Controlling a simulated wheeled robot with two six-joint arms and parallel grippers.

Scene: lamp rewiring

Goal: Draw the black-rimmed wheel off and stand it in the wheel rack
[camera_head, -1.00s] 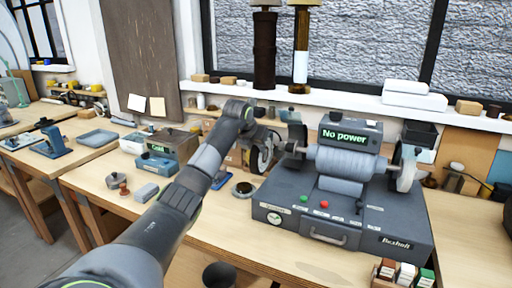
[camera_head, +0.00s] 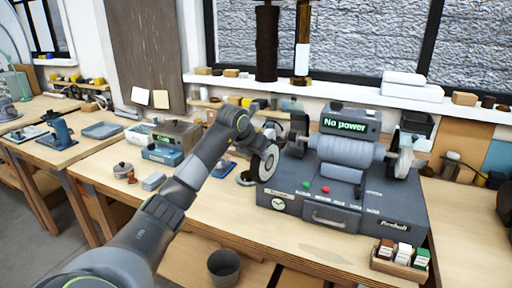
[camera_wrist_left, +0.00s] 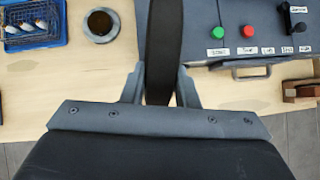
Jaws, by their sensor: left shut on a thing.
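The wheel (camera_head: 268,163) is a disc with a pale face, off the grinder (camera_head: 335,205) and held in the air by its left end. My left gripper (camera_head: 256,140) is shut on the wheel. In the left wrist view the wheel (camera_wrist_left: 163,45) shows edge-on as a dark band upright between the fingers. The fingers hide part of its rim. My right gripper is not in view.
The grinder reads "No power" and has another pale wheel (camera_head: 402,160) on its right end. A round dark dish (camera_wrist_left: 101,25) lies on the bench near the held wheel. A small crate of blocks (camera_head: 400,258) sits at the front right.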

